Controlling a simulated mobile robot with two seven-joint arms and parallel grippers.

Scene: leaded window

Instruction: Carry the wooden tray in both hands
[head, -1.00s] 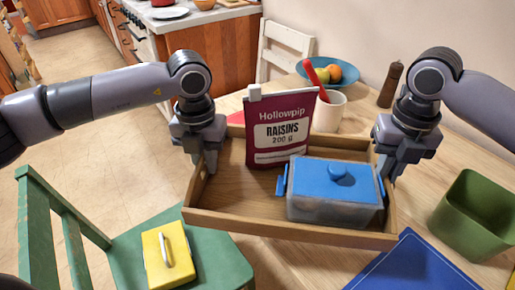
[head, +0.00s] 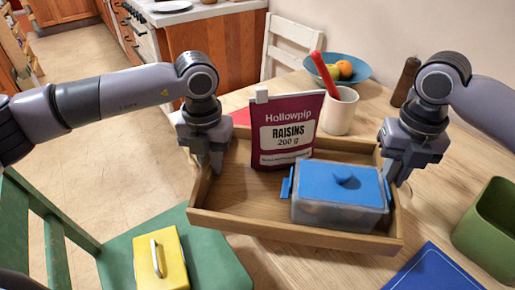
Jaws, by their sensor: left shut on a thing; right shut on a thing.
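The wooden tray (head: 300,238) is in the middle of the head view, above the table's left part and edge. A maroon raisins pouch (head: 287,130) stands in it at the back. A clear box with a blue lid (head: 340,196) sits in its front right. My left gripper (head: 212,168) is shut on the tray's left side wall. My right gripper (head: 396,178) is shut on the tray's right side wall. The fingertips are partly hidden by the walls. I cannot tell whether the tray's underside touches the table.
On the wooden table (head: 455,170) are a white mug (head: 340,112) with a red utensil, a blue fruit bowl (head: 358,73), a brown mill (head: 407,80), a green bin (head: 487,225) and a blue mat (head: 435,272). A green chair (head: 195,255) holds a yellow box (head: 160,262).

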